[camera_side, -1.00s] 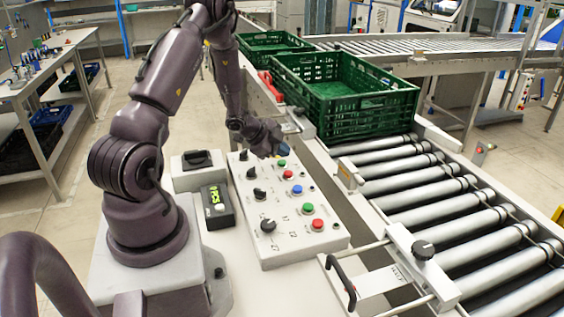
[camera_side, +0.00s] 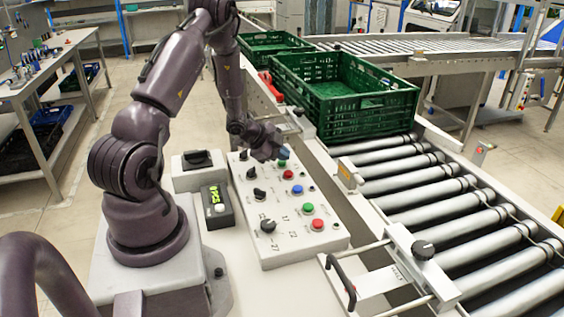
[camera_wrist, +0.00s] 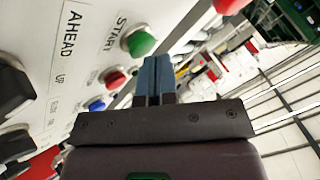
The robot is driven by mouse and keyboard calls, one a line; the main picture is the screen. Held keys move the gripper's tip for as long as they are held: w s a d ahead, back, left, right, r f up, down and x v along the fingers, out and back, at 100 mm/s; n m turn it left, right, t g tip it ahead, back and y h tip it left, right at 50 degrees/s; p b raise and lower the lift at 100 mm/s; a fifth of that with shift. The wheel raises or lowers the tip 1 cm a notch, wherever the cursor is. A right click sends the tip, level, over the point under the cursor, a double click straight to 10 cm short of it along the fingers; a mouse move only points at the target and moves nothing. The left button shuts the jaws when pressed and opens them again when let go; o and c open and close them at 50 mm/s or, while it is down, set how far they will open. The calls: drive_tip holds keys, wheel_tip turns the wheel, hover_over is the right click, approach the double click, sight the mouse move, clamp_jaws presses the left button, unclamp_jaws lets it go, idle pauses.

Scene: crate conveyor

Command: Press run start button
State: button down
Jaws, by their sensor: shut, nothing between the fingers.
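The control panel (camera_side: 275,240) is a light grey box with knobs, labels and coloured buttons. Its far green button (camera_side: 282,163) sits just below my gripper (camera_side: 285,153) in the side view. A red button (camera_side: 288,174) and a blue button (camera_side: 297,189) lie nearer along the same row.
Another green button (camera_side: 308,208) and red button (camera_side: 318,224) are at the panel's near end. Black knobs (camera_side: 268,226) stand along its left side. A small display box (camera_side: 217,207) sits left. A green crate (camera_side: 350,125) rests on the roller conveyor (camera_side: 440,200) at right.

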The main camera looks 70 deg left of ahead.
sight(282, 163)
drive_tip(key=shift+f, duration=0.25)
idle(0.3)
drive_tip(key=shift+r, duration=0.85)
drive_tip(key=shift+r, duration=0.1)
drive_tip(key=shift+r, duration=2.4)
